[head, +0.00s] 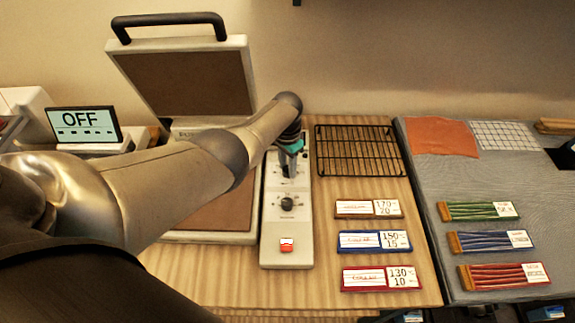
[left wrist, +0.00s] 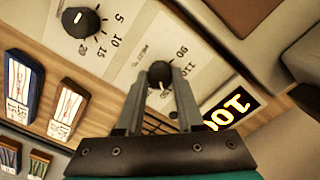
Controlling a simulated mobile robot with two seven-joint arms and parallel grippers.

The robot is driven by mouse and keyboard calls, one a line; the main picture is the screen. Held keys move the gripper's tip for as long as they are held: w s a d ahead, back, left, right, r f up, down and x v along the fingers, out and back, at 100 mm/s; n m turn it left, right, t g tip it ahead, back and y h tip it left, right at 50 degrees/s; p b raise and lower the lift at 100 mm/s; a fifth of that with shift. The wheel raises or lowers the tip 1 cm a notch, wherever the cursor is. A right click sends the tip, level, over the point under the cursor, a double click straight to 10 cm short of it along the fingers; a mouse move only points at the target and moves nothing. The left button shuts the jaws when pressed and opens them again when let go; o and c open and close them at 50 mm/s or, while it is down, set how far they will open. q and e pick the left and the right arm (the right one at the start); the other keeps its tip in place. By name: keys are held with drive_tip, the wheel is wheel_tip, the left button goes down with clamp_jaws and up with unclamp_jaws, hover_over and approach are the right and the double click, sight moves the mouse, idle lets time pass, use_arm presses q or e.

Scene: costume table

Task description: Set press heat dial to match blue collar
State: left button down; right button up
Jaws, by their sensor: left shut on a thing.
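The heat dial (left wrist: 160,74) is a dark round knob with a pale pointer line, on a white panel with printed marks including 90. My left gripper (left wrist: 158,88) is shut on this knob, one finger on each side. In the head view the left gripper (head: 288,168) reaches down over the upper part of the control panel (head: 270,232) and hides most of the heat dial. The blue-edged card (head: 374,241) reads 150 and 15. My right gripper is not in view.
The second dial (head: 287,203) is marked 5 to 20, with a red switch (head: 287,244) below it. The press lid (head: 187,78) stands open. A wire rack (head: 359,150) and tan (head: 368,209) and red (head: 381,279) cards lie right of the panel. The sign (head: 85,123) reads OFF.

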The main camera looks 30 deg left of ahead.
sight(287, 168)
use_arm(q)
drive_tip(key=shift+s, duration=0.1)
idle(0.4)
drive_tip(key=c, duration=0.5)
unclamp_jaws()
drive_tip(key=shift+r, duration=0.1)
drive_tip(key=shift+r+p, duration=0.25)
drive_tip(key=shift+p, duration=0.05)
wheel_tip(287, 168, up, 5)
drive_tip(key=p, duration=0.3)
drive_tip(key=shift+r, duration=0.2)
drive_tip(key=shift+a+r+p, duration=0.1)
drive_tip(key=shift+r+p, duration=0.8)
drive_tip(key=shift+r, duration=3.65)
